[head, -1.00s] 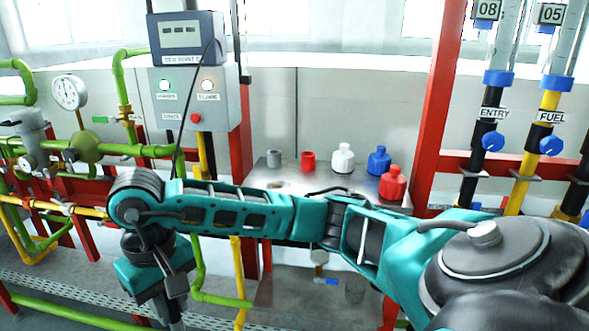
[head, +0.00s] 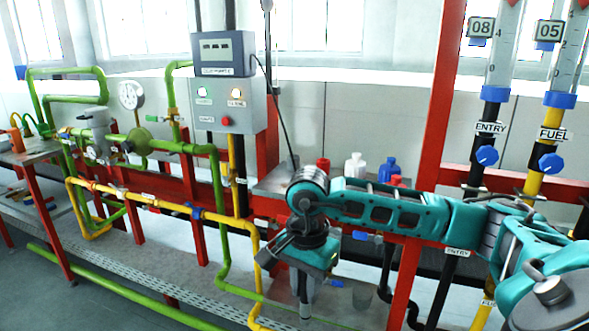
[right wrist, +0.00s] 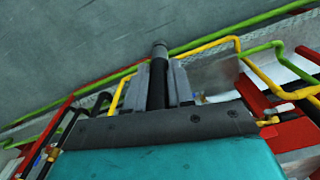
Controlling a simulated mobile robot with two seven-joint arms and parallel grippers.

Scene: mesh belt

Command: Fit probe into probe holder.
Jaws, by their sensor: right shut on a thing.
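In the right wrist view my right gripper (right wrist: 158,92) is shut on the probe (right wrist: 158,72), a dark rod with a grey tip that sticks out past the fingers. In the head view the right gripper (head: 306,292) points down in front of the pipe rack; the probe is hard to tell from the fingers there. A thin black cable runs from the dew point meter (head: 223,54) down behind the arm. My left gripper is not in view.
A red container (head: 323,167), a white bottle (head: 355,165) and a blue bottle (head: 388,170) stand on the shelf behind my arm. Green pipes (head: 223,240) and yellow pipes (head: 254,280) run left of the gripper. A red post (head: 440,120) rises at right.

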